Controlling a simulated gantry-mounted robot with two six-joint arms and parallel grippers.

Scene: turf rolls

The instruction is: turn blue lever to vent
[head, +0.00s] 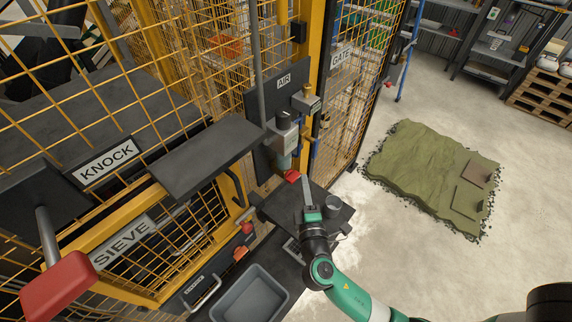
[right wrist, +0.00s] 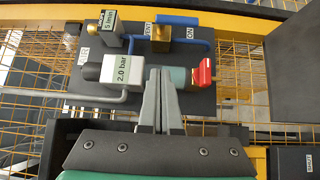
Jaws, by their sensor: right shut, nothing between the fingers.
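In the right wrist view, the blue lever (right wrist: 178,19) lies level at the top of a brass valve (right wrist: 161,40) on the dark air panel (right wrist: 240,75). It extends right from the valve, toward the ON label (right wrist: 190,33). The VENT label (right wrist: 148,29) is on the valve's left. My right gripper (right wrist: 158,72) is shut and empty, its tips in front of the teal cylinder below the valve and apart from the lever. In the head view, my right gripper (head: 304,178) is beside the red handle below the panel; the lever is not clearly visible there. My left gripper is not in view.
A red handle (right wrist: 203,72) is just right of my fingertips. A grey regulator (right wrist: 122,70) reading 2.0 bar is to their left. In the head view, yellow mesh fencing (head: 110,60) surrounds the panel, and a grey tray (head: 250,294) and dark shelf (head: 208,157) are nearby.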

